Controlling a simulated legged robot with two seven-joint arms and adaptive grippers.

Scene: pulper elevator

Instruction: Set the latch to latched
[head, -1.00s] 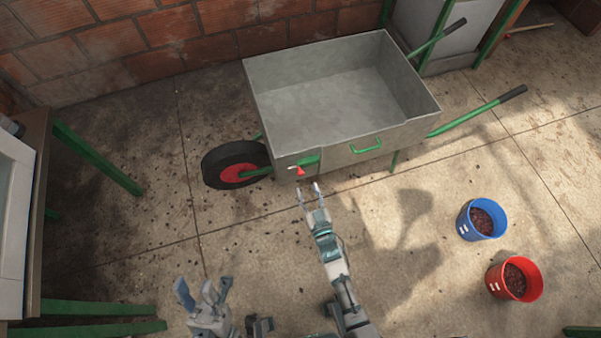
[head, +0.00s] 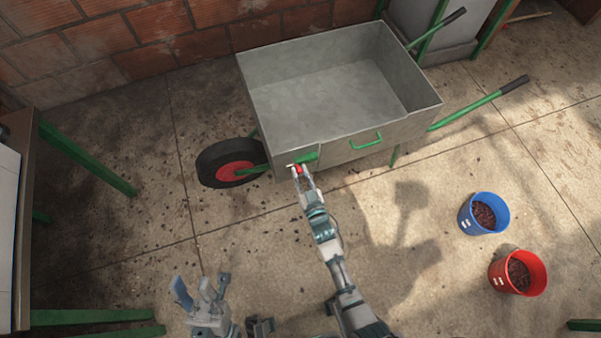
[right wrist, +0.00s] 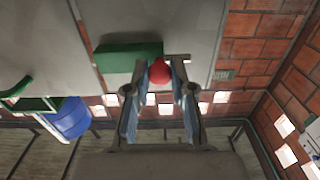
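The latch is on the near side of the grey wheelbarrow (head: 320,140), towards the wheel. It shows a green block (head: 308,157) and a red knob (head: 299,169); the right wrist view also shows the green block (right wrist: 128,60) and the red knob (right wrist: 159,71). My right gripper (head: 299,171) is at the latch, its two fingertips on either side of the red knob. I cannot tell whether they press on it. My left gripper (head: 200,290) is low in the head view, fingers spread and empty, away from the wheelbarrow.
A green handle (head: 366,141) is on the wheelbarrow's side, right of the latch. The black wheel (head: 212,164) is left of it. A blue bucket (head: 468,218) and a red bucket (head: 497,271) stand on the floor at right. A table (head: 22,180) is at left.

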